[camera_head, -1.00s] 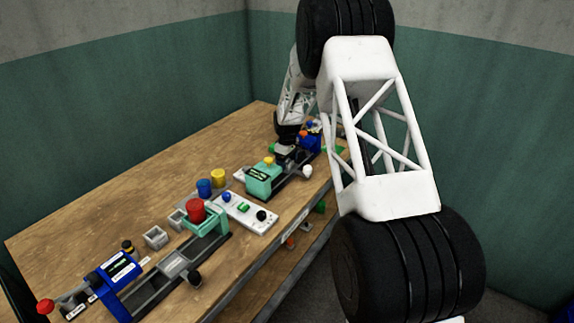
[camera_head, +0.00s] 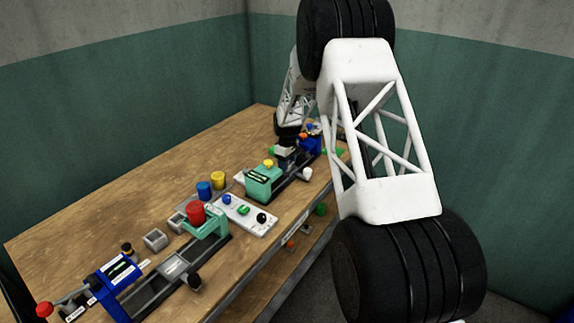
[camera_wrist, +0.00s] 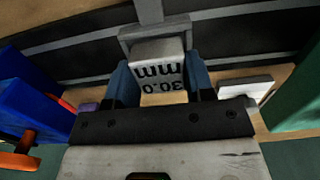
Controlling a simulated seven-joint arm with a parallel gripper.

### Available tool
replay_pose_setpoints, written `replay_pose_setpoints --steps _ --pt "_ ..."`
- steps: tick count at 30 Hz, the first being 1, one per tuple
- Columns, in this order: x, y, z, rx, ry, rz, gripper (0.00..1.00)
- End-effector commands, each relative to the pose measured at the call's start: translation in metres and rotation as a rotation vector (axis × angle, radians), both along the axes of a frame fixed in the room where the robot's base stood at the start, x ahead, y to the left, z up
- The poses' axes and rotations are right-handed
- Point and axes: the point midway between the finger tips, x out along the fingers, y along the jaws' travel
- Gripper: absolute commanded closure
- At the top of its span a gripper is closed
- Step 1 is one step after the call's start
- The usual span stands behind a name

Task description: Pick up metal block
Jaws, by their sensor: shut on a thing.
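The metal block is pale grey with dark "30.0 mm" lettering and shows in the middle of the wrist view (camera_wrist: 158,68). My gripper (camera_wrist: 160,84) has its two blue fingers on the left and right sides of the block, shut on it. Behind the block is a grey bracket-like part of the press; I cannot tell whether the block touches it. In the head view my gripper (camera_head: 287,152) is small and dark, over the far press, and the block is too small to make out clearly there.
The far press has a teal-green body (camera_head: 263,183) and a blue end (camera_head: 311,143). A white button panel (camera_head: 245,215), the nearer press with a red knob (camera_head: 196,212), and blue and yellow cylinders (camera_head: 218,180) stand closer. The table's left side (camera_head: 130,195) is clear.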

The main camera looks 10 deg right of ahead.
Motion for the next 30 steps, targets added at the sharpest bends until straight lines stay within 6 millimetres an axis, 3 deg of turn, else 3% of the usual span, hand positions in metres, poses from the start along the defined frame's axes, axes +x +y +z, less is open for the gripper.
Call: replay_pose_setpoints --steps 21,30 --pt "0.001 0.0 0.089 0.0 -0.003 0.0 0.84" --pt "0.0 0.0 0.097 0.0 0.0 0.0 0.84"
